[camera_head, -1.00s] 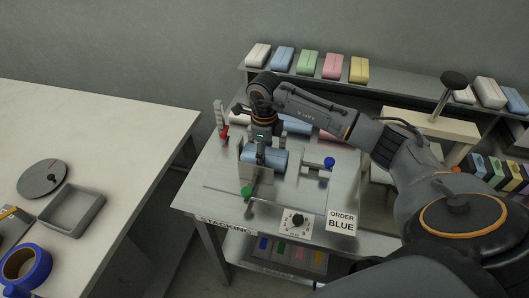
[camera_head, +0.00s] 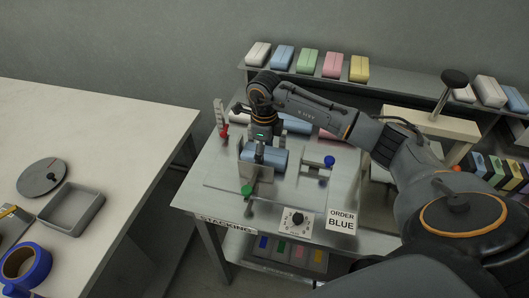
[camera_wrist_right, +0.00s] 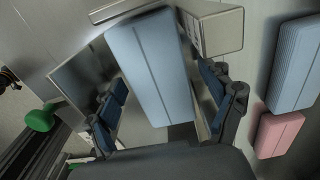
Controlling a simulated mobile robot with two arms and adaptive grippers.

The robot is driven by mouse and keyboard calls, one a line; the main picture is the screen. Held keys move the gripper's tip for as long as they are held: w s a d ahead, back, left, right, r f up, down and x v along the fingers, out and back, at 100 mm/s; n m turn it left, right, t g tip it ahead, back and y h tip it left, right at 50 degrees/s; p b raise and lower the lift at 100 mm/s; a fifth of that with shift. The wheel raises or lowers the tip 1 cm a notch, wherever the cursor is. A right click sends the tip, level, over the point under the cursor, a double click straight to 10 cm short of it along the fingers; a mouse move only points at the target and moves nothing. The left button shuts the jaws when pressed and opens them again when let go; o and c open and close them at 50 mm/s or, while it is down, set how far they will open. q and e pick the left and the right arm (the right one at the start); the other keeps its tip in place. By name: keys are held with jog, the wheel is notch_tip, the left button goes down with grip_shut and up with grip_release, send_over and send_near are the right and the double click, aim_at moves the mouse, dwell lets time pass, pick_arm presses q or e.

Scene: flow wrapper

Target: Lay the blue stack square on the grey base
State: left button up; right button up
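The blue stack (camera_head: 272,158) sits in a metal fixture on the stacking table, between upright plates. It also shows as a long blue block in the right wrist view (camera_wrist_right: 150,65), slightly tilted in the picture. My right gripper (camera_head: 260,152) points down over the stack. In the wrist view its fingers (camera_wrist_right: 165,100) stand on either side of the block, with narrow gaps, so it looks open around it. A grey base cannot be told apart from the metal under the stack. My left gripper is not in view.
A green knob (camera_head: 246,190), a blue knob (camera_head: 329,161) and a red knob (camera_head: 224,131) stand around the fixture. Another blue pack (camera_head: 296,124) lies behind. The dial (camera_head: 296,221) and ORDER BLUE sign (camera_head: 341,220) are at the front. A white table (camera_head: 110,125) is left.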

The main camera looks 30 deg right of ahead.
jog(key=shift+r, duration=0.2)
notch_tip(320, 180, up, 12)
jog(key=shift+f, duration=0.2)
jog(key=shift+s+f, duration=0.1)
dwell(0.6)
